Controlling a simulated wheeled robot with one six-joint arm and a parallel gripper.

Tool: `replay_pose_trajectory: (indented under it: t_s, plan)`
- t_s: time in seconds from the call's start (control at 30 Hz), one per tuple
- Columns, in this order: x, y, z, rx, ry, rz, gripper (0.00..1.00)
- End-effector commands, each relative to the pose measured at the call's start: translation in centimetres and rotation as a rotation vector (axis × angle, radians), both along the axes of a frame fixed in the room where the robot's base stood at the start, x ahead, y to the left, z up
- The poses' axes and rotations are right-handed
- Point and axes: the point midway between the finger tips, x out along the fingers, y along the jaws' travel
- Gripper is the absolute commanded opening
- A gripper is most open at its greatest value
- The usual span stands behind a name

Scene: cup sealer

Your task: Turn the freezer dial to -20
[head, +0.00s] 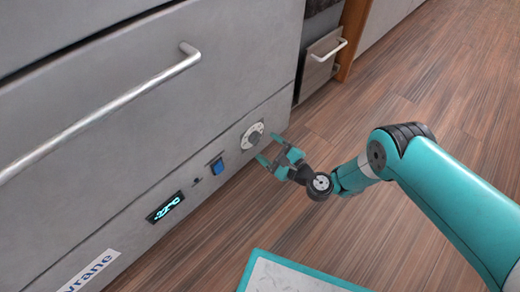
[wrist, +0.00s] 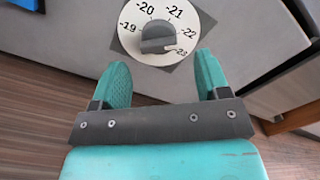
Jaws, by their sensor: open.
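The freezer dial (head: 253,135) is a round pale plate with a dark grey knob on the lower right of the grey freezer front. In the wrist view the dial (wrist: 157,33) shows the marks -19, -20, -21, -22 and -23. Its knob's ridge lies toward the -22 and -23 side; its exact setting is hard to tell. My gripper (head: 270,149) is open and empty just in front of the dial. In the wrist view its two teal fingers (wrist: 162,66) stand apart below the knob, not around it.
A lit display (head: 165,207) seems to read -22°C. A blue switch (head: 217,167) sits left of the dial. A long metal handle (head: 105,105) sticks out above. A smaller drawer (head: 320,65) stands behind at right. The wood floor (head: 440,70) is clear.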

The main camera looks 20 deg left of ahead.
Motion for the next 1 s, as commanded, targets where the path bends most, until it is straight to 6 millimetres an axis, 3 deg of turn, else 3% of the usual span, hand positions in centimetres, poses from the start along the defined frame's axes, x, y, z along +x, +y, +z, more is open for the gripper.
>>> replay_pose_trajectory:
  t_s: [0.03,0.23,0.43,0.77,1.0]
  plan:
    - [0.1,0.3,-0.7,0.001,-0.001,0.0,0.69]
    - [0.1,0.9,-0.4,0.001,0.0,0.001,0.69]
    - [1.0,3.1,-0.1,-0.001,-0.003,0.001,0.69]
    - [1.2,3.5,0.2,0.0,0.0,0.0,0.69]
    - [1.2,3.5,0.1,0.0,0.0,0.0,0.2]
